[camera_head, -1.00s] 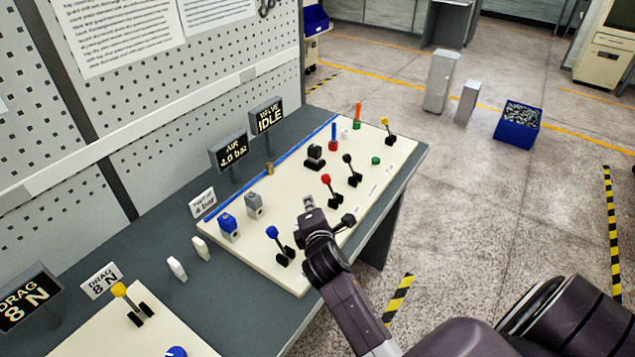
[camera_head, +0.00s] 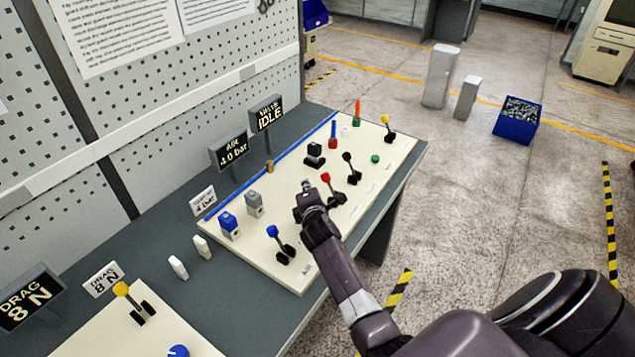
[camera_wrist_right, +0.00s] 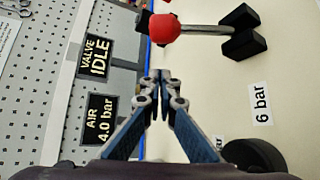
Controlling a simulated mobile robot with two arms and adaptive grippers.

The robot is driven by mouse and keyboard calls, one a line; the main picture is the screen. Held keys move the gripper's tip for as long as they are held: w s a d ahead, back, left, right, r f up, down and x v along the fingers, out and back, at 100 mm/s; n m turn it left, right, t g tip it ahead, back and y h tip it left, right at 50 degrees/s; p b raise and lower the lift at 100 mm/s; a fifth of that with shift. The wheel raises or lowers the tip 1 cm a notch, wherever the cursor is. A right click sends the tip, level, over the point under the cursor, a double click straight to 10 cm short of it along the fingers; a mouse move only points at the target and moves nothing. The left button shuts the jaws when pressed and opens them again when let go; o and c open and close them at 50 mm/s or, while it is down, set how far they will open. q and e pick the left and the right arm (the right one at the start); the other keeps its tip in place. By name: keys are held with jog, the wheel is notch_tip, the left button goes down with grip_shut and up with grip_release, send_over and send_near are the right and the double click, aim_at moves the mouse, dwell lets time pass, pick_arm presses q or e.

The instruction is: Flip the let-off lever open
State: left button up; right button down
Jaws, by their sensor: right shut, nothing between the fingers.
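Several levers stand on the cream board (camera_head: 250,250); I cannot tell by label which is the let-off lever. A red-knobbed lever (camera_head: 325,178) leans left from its black base, just right of my right gripper (camera_head: 306,186). Its red knob (camera_wrist_right: 164,29) lies just ahead of the shut, empty fingertips (camera_wrist_right: 162,78) in the wrist view, with a visible gap. A blue-knobbed lever (camera_head: 272,231) stands left of my right arm, a black-knobbed one (camera_head: 347,157) beyond the red, and a yellow one (camera_head: 385,119) at the far end. My left gripper is not in view.
Displays read "AIR 4.0 bar" (camera_head: 229,151) and "VALVE IDLE" (camera_head: 266,113) along the back. Blue and grey blocks (camera_head: 254,204) stand left of the gripper. Another board with a yellow-knobbed lever (camera_head: 121,289) is nearer. A black round part (camera_wrist_right: 255,158) shows at the wrist view's lower right.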

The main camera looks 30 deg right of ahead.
aim_at(326, 178)
jog(key=shift+s+d+r+p, duration=0.55)
jog(key=shift+s+d+r, duration=0.1)
jog(key=shift+s+d, duration=0.15)
jog(key=shift+s+d+r, duration=0.1)
jog(key=shift+s+d, duration=0.25)
jog(key=shift+d, duration=0.1)
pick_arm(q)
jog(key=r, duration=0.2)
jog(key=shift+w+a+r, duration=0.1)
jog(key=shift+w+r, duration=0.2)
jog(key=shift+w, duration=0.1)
pick_arm(e)
jog(key=shift+w, duration=0.1)
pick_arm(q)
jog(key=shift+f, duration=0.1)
